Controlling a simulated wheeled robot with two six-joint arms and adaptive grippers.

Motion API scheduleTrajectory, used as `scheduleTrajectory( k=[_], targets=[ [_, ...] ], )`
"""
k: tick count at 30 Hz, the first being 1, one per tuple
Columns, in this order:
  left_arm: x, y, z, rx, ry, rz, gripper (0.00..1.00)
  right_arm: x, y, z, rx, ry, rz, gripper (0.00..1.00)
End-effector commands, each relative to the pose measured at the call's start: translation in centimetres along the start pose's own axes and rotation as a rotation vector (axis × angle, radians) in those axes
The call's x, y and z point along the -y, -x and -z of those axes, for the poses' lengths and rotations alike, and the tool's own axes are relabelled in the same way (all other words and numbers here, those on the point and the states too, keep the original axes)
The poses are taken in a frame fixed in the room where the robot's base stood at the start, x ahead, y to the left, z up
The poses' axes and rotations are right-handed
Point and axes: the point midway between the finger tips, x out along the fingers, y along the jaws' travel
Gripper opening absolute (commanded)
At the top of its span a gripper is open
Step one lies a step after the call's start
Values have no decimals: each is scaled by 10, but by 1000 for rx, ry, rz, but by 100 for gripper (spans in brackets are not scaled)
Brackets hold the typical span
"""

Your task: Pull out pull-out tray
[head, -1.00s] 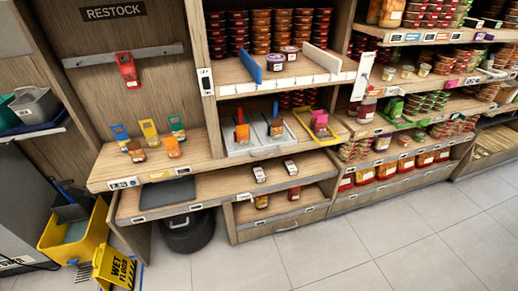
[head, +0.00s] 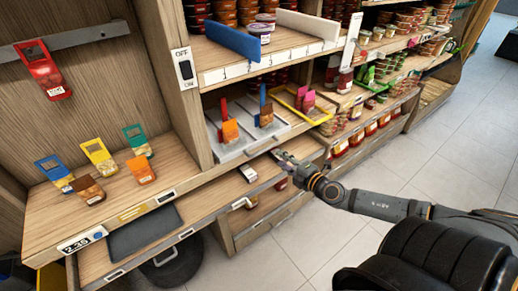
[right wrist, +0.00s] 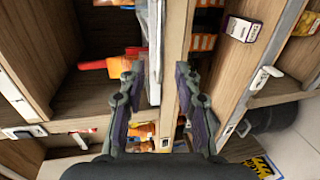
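A grey tray (head: 229,154) with dividers and upright orange packs sits on the middle shelf in the head view. Below it, a wooden board (head: 205,209) with a dark mat and small white front fittings sticks out; I cannot tell which of them is the pull-out tray. My right gripper (head: 281,156) is at the shelf front, just right of and below the grey tray. In the right wrist view my right gripper (right wrist: 157,88) is open, its two fingers apart and empty, with a shelf edge beyond them. Contact cannot be told. My left gripper is out of view.
A yellow frame (head: 322,121) with a pink pack stands right of the grey tray. Several packs stand on the left shelf, and a red one (head: 43,72) hangs above. A black bin (head: 172,266) sits below. The floor at right is clear.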

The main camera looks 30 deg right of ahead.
Motion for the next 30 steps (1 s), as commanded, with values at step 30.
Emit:
scheduleTrajectory(
  k=[30],
  targets=[
    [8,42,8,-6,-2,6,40,0,-104,0,0,-3,0,33]
  ],
)
